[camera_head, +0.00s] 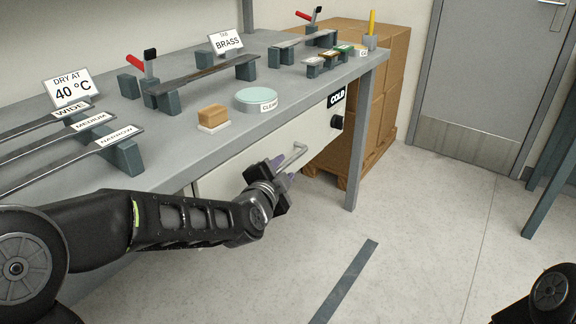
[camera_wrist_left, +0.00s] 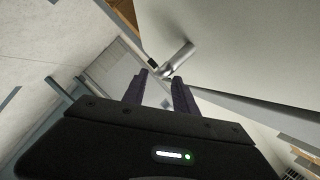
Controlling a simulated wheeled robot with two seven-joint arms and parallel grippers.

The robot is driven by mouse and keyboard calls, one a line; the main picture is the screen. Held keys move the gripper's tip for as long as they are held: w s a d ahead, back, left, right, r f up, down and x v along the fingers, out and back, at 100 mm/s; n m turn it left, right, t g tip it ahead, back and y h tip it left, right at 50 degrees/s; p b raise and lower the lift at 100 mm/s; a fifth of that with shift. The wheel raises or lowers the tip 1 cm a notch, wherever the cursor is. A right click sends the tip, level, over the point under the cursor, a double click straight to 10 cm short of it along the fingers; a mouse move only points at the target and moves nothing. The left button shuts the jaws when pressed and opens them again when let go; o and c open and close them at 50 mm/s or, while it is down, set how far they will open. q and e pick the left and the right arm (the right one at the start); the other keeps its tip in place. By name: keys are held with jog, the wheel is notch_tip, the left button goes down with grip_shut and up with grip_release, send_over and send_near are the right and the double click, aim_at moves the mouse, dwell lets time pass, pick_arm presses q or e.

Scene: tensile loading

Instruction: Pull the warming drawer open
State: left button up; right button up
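The warming drawer's pale front (camera_head: 235,168) sits under the grey bench top and looks shut. Its silver bar handle (camera_head: 296,154) sticks out from the front; it also shows in the left wrist view (camera_wrist_left: 179,58). My left gripper (camera_head: 279,166) is at the left part of the handle. In the left wrist view its two dark fingers (camera_wrist_left: 161,77) stand apart, with the handle at or just beyond their tips. I cannot tell whether they touch it. My right gripper is out of view; only part of my right arm shows at the lower right.
A bench leg (camera_head: 363,145) and stacked cardboard boxes (camera_head: 388,95) stand to the right.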

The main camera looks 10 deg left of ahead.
aim_at(286, 166)
pick_arm(q)
jog(key=b+x, duration=0.1)
jog(key=x, duration=0.4)
jog(key=shift+s, duration=0.1)
grip_shut()
dwell(1.2)
